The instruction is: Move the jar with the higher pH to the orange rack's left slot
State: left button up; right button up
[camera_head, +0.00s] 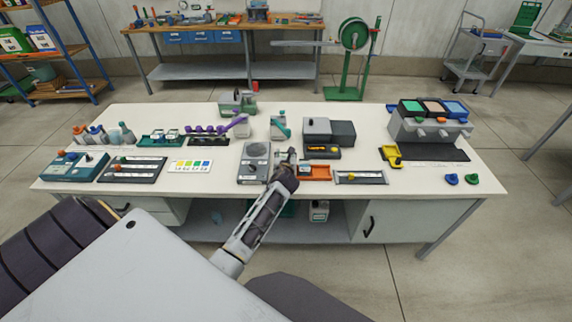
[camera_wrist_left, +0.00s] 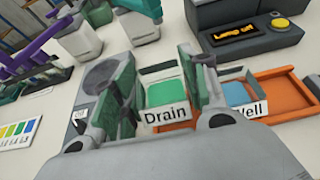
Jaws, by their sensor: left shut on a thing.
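The orange rack (camera_head: 315,173) stands near the front edge of the table, and its orange rim shows in the left wrist view (camera_wrist_left: 284,118). A jar labelled "Drain" (camera_wrist_left: 166,93), with green contents, is between the fingers of my left gripper (camera_wrist_left: 160,92). My left gripper (camera_head: 288,160) is shut on the Drain jar at the rack's left end. I cannot tell whether this jar rests in the rack. My right gripper is out of view.
A grey instrument with a round plate (camera_head: 255,152) stands just left of the gripper. A box with a "Lamp off" display (camera_head: 322,153) is behind the rack. A colour chart (camera_head: 190,166) lies left. Bottles and purple-handled items stand behind.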

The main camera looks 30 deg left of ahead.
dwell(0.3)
pick_arm(q)
jog(key=shift+f+b, duration=0.3)
jog(key=shift+f, duration=1.55)
jog(key=shift+f, duration=0.15)
jog(key=o, duration=0.8)
jog(key=shift+r, duration=0.2)
jog(key=shift+p+v, duration=0.35)
jog(key=shift+v, duration=5.65)
jog(key=shift+f, duration=0.1)
